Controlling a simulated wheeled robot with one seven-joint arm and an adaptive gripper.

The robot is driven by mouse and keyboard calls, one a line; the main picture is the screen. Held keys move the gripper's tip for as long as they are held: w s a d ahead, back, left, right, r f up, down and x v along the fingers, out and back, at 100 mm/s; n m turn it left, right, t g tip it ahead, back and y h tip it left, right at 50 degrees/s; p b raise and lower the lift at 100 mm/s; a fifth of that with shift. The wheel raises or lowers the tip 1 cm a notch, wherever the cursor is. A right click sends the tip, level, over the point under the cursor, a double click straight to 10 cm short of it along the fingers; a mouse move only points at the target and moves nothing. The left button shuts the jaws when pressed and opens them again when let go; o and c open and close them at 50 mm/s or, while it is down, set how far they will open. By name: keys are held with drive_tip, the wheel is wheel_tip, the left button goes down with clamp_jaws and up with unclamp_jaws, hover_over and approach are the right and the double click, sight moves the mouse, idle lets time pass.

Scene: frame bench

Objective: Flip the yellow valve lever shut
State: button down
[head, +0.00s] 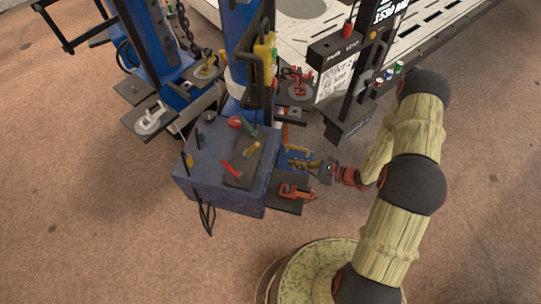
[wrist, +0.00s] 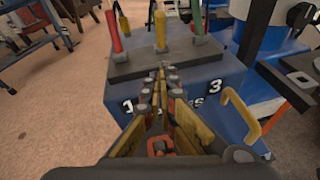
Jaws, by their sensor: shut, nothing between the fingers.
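The yellow valve lever (head: 252,150) sits on a dark grey plate (head: 240,176) on top of a blue box. In the wrist view the yellow lever (wrist: 160,27) stands up from the middle of the plate, between a red lever (wrist: 113,32) and a green lever (wrist: 196,18). My gripper (head: 290,160) is beside the right side of the box in the head view. In the wrist view my gripper (wrist: 161,72) is shut and empty, its tips pointing toward the yellow lever's base. The tips look apart from the lever, though the exact gap is hard to tell.
The blue box (head: 215,187) has numbers on its near face in the wrist view. A red clamp (head: 296,191) sits on a dark shelf beside the box. A yellow bent bar (wrist: 243,117) is close right of my fingers. A dark post (head: 358,70) stands behind my gripper.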

sight(252, 149)
drive_tip(key=b+x, duration=0.1)
drive_tip(key=x, duration=0.3)
drive_tip(key=r+b+x, duration=0.1)
drive_tip(key=x, duration=0.6)
drive_tip(key=shift+w+a+r+b, duration=0.15)
drive_tip(key=shift+w+a+b, duration=0.2)
drive_tip(key=shift+a+b, duration=0.05)
drive_tip(key=shift+w+a+r, duration=0.4)
drive_tip(key=shift+a+r, duration=0.05)
drive_tip(key=shift+a, duration=0.15)
drive_tip(key=shift+w+r, duration=0.1)
drive_tip(key=shift+a+r+h+p, duration=0.2)
drive_tip(key=shift+r+h+p, duration=0.05)
drive_tip(key=shift+h+p, duration=0.15)
